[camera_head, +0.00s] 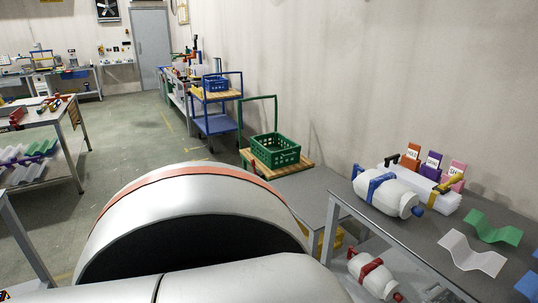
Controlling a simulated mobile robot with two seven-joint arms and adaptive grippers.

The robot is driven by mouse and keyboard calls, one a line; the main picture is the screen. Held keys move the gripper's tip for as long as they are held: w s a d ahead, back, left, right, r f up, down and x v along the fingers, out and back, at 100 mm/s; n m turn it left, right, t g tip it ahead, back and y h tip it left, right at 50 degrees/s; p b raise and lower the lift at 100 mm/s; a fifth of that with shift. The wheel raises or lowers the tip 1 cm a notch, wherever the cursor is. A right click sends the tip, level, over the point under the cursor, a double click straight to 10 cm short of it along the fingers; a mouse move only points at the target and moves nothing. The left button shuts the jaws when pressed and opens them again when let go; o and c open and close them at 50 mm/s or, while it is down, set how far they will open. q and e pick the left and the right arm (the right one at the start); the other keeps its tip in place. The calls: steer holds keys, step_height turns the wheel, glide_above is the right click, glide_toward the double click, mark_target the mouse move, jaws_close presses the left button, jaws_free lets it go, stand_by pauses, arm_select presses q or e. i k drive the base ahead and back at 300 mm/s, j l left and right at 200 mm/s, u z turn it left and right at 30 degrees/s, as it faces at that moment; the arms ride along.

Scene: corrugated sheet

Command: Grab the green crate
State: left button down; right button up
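The green crate (275,150) is an open plastic crate with slotted walls. It sits upright on the wooden deck of a cart (301,164) with a green handle, beside the right wall, in the middle of the head view. It looks empty, though its floor is only partly seen. Neither of my grippers is in view. A large silver rounded part with an orange band, which looks like my own arm or body, fills the lower middle and hides the floor in front of the cart.
A grey table (420,232) at right holds wavy sheets, a white canister with blue bands (377,190) and upright colored holders. A blue cart (214,122) with a blue crate (216,84) stands behind the green crate. Floor (125,135) is open at left, beside another table.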

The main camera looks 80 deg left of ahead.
mark_target(274, 156)
steer(key=u, duration=2.4)
steer(key=i+j+u, duration=0.25)
steer(key=i, duration=0.2)
steer(key=i+u, duration=0.3)
steer(key=i, duration=0.4)
steer(key=i+u, duration=0.25)
steer(key=i, duration=0.45)
steer(key=i+l+u, duration=0.15)
steer(key=i, duration=1.4)
steer(key=i+z, duration=0.3)
steer(key=i+j+z, duration=0.5)
steer(key=i+z, duration=0.15)
steer(key=i, duration=0.15)
